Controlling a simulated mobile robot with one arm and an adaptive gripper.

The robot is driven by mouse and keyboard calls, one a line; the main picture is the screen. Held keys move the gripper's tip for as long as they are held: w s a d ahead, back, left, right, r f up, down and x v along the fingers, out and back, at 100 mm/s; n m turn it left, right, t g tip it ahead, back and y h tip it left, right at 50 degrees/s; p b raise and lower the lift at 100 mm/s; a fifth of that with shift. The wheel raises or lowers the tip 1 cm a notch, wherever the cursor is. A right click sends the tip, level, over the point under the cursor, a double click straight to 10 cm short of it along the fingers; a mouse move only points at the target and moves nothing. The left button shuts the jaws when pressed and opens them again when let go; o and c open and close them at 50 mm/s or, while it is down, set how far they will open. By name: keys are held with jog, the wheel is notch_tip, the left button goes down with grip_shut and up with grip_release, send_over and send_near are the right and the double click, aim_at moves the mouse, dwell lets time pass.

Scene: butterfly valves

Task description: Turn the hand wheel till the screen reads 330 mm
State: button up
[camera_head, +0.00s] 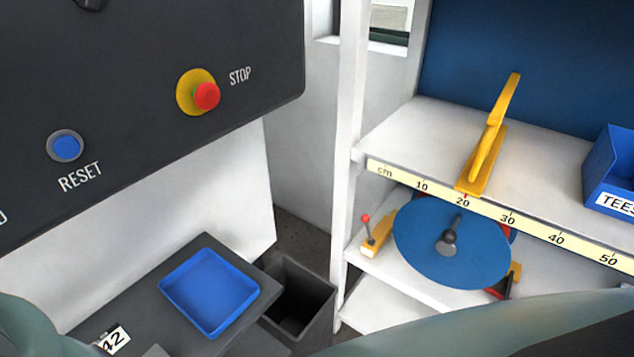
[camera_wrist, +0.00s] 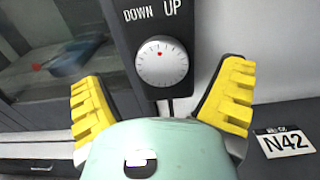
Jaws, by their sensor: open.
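The hand wheel (camera_wrist: 162,61) shows in the wrist view as a round silver dial with a graduated rim. A red dot sits near its top, and the words DOWN and UP stand above it on a dark panel. My gripper (camera_wrist: 165,88) is open, with one yellow ridged finger on each side of the wheel in the picture. The fingers appear nearer to the camera than the wheel, and I see no contact. The screen with the mm reading is in neither view. My gripper's fingers do not show in the head view.
A dark panel (camera_head: 130,70) carries a red STOP button (camera_head: 207,96) and a blue RESET button (camera_head: 66,146). A blue tray (camera_head: 209,292) lies on a dark ledge. A shelf with a cm scale (camera_head: 540,230) stands at the right. An N42 label (camera_wrist: 284,142) lies right of my gripper.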

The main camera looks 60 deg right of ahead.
jog(key=shift+w+d, duration=0.15)
jog(key=shift+w, duration=1.85)
jog(key=shift+f, duration=0.1)
jog(key=c, duration=1.2)
